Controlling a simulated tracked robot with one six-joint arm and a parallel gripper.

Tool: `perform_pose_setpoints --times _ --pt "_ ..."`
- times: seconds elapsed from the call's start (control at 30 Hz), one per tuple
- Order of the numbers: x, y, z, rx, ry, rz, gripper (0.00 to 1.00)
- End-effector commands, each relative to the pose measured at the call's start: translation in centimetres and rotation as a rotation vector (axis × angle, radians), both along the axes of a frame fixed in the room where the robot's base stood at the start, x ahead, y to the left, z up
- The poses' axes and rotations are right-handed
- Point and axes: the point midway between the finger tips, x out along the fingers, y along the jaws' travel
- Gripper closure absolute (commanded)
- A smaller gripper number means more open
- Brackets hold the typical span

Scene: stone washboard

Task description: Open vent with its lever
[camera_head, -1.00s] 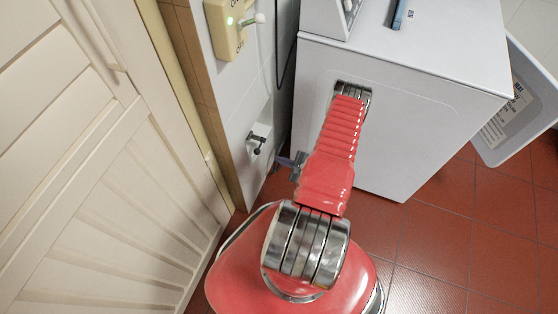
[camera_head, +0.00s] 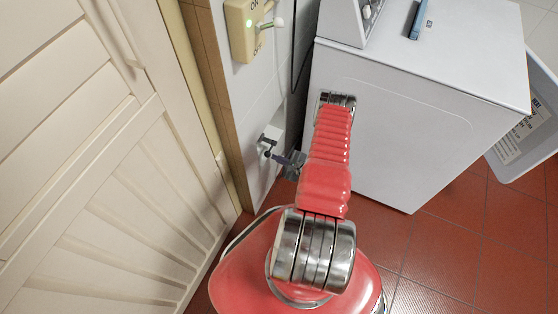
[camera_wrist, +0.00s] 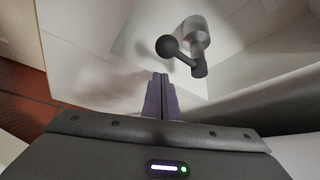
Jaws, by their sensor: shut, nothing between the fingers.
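The lever (camera_head: 268,147) has a dark ball knob and sits on a small white box low on the wall, left of my arm. In the wrist view the lever (camera_wrist: 184,55) shows large: a grey round pivot, a short dark arm and the ball knob at its left end. My gripper (camera_head: 279,158) is shut and empty, just below and right of the lever. In the wrist view its purple fingertips (camera_wrist: 161,76) point at the lever from a little below the knob. I cannot tell whether they touch it. No vent opening can be made out clearly.
A white appliance (camera_head: 415,110) stands close right of my arm. A cream panelled door (camera_head: 100,150) fills the left. Red tiled floor (camera_head: 450,250) is clear at the lower right.

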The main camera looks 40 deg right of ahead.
Motion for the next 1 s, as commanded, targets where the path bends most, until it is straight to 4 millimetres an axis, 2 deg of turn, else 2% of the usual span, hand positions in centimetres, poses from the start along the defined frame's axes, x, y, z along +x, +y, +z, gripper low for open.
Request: perform_pose_setpoints --times 0.3,0.63,0.67,1.0 --pt "0.2 1.2 1.9 0.0 -0.001 0.0 1.0" --pt "0.2 1.3 2.0 -0.001 0.0 0.0 1.0" --pt "0.2 1.8 2.0 0.0 0.001 0.001 1.0" --pt "-0.2 0.8 2.2 0.03 0.01 -0.011 1.0"
